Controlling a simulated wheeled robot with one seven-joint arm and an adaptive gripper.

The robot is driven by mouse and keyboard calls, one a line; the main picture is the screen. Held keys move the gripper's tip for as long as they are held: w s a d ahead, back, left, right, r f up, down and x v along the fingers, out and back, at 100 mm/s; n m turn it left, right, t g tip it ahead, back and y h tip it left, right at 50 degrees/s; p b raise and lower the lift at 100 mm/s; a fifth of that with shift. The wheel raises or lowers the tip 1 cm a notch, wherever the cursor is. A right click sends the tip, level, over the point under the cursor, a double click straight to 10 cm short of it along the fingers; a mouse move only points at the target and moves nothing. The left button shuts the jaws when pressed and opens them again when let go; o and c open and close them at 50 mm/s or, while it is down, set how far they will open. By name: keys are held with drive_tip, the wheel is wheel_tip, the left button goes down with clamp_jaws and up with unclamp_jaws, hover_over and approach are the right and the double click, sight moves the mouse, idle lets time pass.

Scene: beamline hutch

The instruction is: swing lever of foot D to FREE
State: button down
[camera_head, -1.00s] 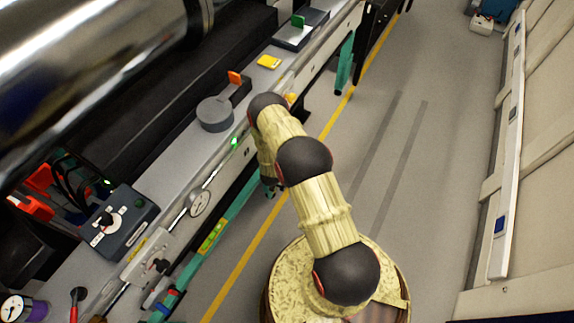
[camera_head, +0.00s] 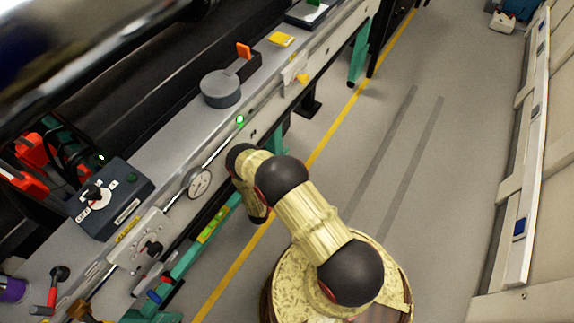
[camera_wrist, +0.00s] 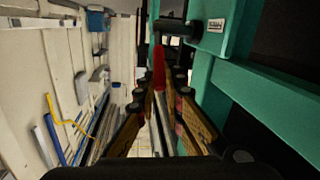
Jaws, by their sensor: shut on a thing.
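In the wrist view, a lever with a red grip (camera_wrist: 158,66) joins a dark bar (camera_wrist: 176,27) by a teal block (camera_wrist: 214,32). My gripper (camera_wrist: 160,82) has its two fingers closed around the red grip. A small white label (camera_wrist: 216,25) is on the block; its text is too small to read, so I cannot tell the foot's letter or a FREE mark from it. In the head view my gripper and the lever are hidden below the bench edge, behind my arm.
A teal post (camera_wrist: 212,110) stands close to my gripper's right in the wrist view. Open floor (camera_head: 440,200) lies right of the yellow line.

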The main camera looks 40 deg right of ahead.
drive_tip(key=shift+a+f+t+h, duration=0.15)
drive_tip(key=shift+a+t+h, duration=0.1)
drive_tip(key=shift+t+h, duration=0.05)
idle(0.4)
drive_tip(key=c, duration=1.9)
unclamp_jaws()
drive_tip(key=shift+s, duration=0.1)
drive_tip(key=shift+r, duration=5)
